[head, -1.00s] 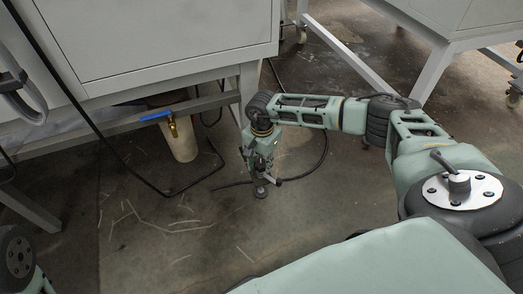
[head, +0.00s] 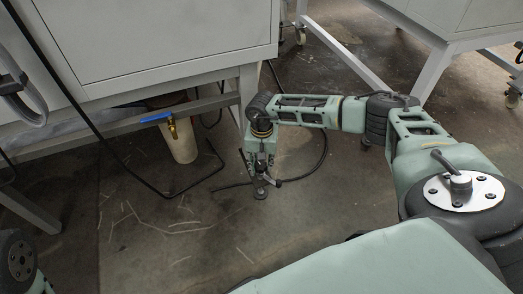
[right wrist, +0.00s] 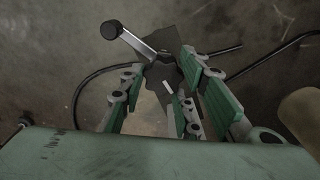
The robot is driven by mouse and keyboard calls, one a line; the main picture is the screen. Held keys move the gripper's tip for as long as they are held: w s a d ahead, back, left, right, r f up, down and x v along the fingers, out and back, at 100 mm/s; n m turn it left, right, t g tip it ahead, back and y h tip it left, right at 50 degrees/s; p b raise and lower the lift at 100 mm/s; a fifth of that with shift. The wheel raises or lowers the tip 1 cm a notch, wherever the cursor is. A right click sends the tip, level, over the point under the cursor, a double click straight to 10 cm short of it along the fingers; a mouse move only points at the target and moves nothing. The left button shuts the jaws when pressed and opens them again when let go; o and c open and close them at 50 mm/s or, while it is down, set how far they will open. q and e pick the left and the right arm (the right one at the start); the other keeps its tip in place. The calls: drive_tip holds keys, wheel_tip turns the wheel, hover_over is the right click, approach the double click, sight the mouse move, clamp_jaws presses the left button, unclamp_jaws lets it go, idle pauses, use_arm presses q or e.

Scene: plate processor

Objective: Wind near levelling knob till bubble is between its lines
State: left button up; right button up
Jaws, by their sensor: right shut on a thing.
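My right gripper (head: 261,175) points down beside the near leg of the grey cabinet. It is shut on the near levelling knob, which has a metal crank arm (right wrist: 138,44) ending in a black ball grip (right wrist: 110,30). In the right wrist view the green-padded fingers (right wrist: 172,82) close around the knob's hub, and the crank arm sticks out to the upper left. The round foot (head: 260,193) below it rests on the floor. The hub is mostly hidden by the fingers. The bubble and its lines do not show. My left gripper is not in view.
A black hose (head: 308,172) lies on the floor close to my right gripper. A pale cylinder (head: 182,143) and a blue-handled valve (head: 157,117) are under the cabinet (head: 165,45).

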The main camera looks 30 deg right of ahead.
drive_tip(key=shift+s+f, duration=0.2)
drive_tip(key=shift+s, duration=0.2)
drive_tip(key=o, duration=1.1)
drive_tip(key=shift+w, duration=0.1)
drive_tip(key=shift+w+r, duration=0.1)
drive_tip(key=shift+r, duration=0.05)
drive_tip(key=shift+r, duration=0.25)
wheel_tip(320, 180, up, 11)
drive_tip(key=shift+r, duration=0.2)
